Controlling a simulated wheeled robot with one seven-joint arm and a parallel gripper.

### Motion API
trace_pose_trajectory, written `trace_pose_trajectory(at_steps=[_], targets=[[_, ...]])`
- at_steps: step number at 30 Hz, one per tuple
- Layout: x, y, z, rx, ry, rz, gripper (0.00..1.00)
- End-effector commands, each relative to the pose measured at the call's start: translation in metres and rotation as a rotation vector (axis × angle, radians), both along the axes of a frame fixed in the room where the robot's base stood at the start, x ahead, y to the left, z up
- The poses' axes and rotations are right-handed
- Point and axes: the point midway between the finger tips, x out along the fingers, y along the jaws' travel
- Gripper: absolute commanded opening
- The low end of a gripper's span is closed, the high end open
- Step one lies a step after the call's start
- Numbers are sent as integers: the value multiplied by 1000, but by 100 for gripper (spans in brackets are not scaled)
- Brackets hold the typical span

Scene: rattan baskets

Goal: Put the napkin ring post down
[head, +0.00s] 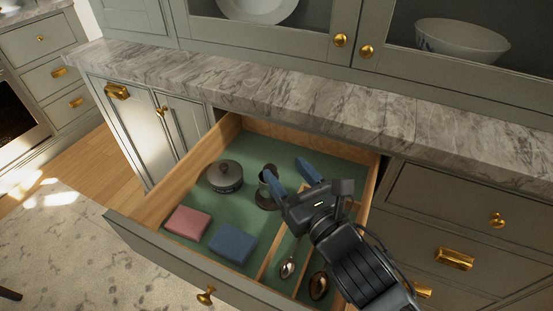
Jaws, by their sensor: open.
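The napkin ring post (265,200) appears as a dark upright piece with a round base and a lighter ring-like part. It stands on the green lining of the open drawer (244,151), toward its middle. My gripper (283,167) reaches in from the lower right with its two blue fingers spread open. The left finger overlaps the right side of the post in the picture; I cannot tell whether they touch. Nothing shows held between the fingers. Part of the post is hidden behind that finger.
A dark lidded pot (225,177) sits left of the post. A pink block (188,223) and a blue block (233,244) lie near the drawer front. Wooden dividers and spoons (288,268) are at the right. The marble counter (300,91) overhangs the drawer's back.

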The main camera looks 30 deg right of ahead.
Motion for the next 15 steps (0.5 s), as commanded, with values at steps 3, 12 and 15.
trace_pose_trajectory(at_steps=[3,12,15], targets=[[-20,0,-1,0,1,-1,62],[-39,1,1,1,-1,0,62],[-40,1,1,1,-1,0,62]])
